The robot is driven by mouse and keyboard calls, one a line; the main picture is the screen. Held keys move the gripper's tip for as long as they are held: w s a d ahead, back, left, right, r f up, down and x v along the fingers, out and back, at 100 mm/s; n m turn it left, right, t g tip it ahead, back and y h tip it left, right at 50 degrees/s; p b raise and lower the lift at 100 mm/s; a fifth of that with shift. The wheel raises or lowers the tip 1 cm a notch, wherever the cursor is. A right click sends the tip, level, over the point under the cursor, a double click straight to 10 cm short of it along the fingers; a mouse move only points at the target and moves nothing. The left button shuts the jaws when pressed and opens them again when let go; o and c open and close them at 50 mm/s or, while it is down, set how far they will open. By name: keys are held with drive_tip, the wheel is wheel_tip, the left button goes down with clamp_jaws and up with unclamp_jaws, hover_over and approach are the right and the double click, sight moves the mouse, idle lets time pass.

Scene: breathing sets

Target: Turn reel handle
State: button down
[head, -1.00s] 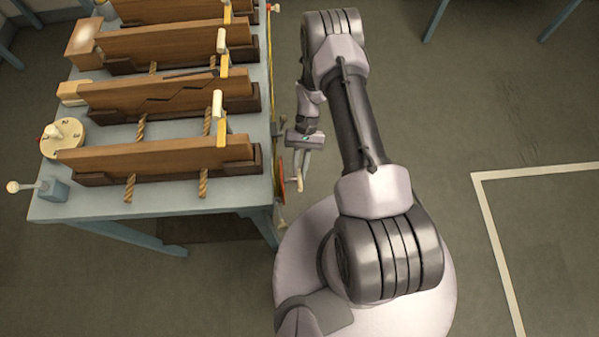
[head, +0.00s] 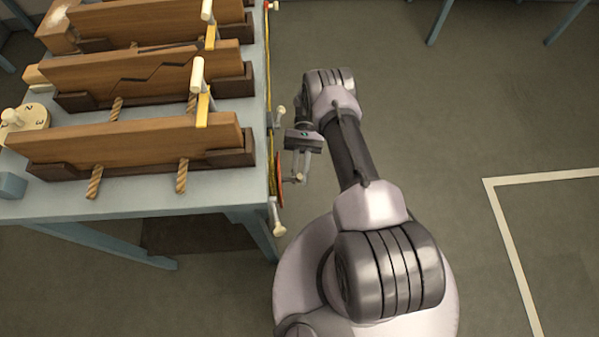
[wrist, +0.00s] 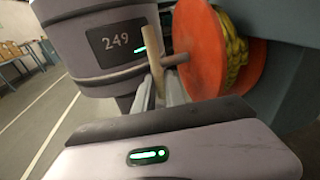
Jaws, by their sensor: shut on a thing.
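The orange-red reel (wrist: 213,55) with yellow rope (wrist: 233,50) wound behind it fills the right of the wrist view. It shows edge-on at the table's right side in the head view (head: 280,168). A short rod (wrist: 176,60) sticks out from the reel face to a pale wooden handle (wrist: 150,88). My gripper (wrist: 165,92) is shut on the handle, with its fingers at the reel's outer face. In the head view my gripper (head: 300,174) is just right of the reel; the grip itself is too small to make out there.
The blue-grey table (head: 130,203) carries several wooden boards (head: 125,145) in dark holders, with rope pieces and a numbered dial (head: 22,122). White-knobbed levers (head: 279,113) stick out along its right edge. The floor to the right is open, with a white line (head: 510,235).

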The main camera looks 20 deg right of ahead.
drive_tip(key=shift+s+g, duration=0.1)
drive_tip(key=shift+g, duration=0.2)
drive_tip(key=c, duration=1.4)
unclamp_jaws()
drive_tip(key=shift+r, duration=0.1)
